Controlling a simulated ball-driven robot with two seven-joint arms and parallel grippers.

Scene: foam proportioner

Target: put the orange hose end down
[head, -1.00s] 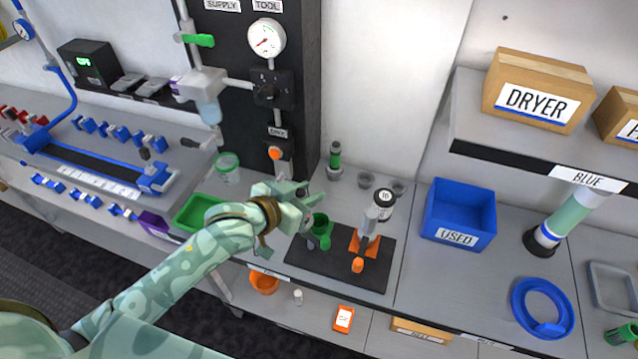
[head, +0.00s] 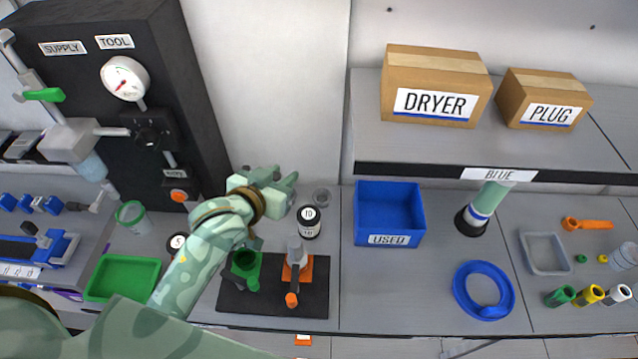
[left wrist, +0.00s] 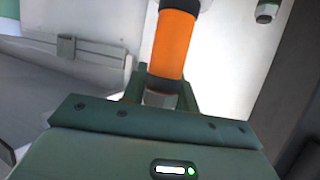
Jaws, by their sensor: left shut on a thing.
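The orange hose end (left wrist: 173,45), a cylinder with a black band at its top, stands between my left gripper's fingers in the left wrist view. My left gripper (head: 284,186) is shut on it. In the head view the gripper is above the bench behind the dark mat (head: 272,300), and I cannot make out the hose end there. My right gripper is not in view.
The mat bears a green holder (head: 246,268) and an orange stand (head: 297,268). A blue USED bin (head: 389,210) is to the right, a green tray (head: 121,280) to the left. Bench between mat and blue ring (head: 484,291) is clear.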

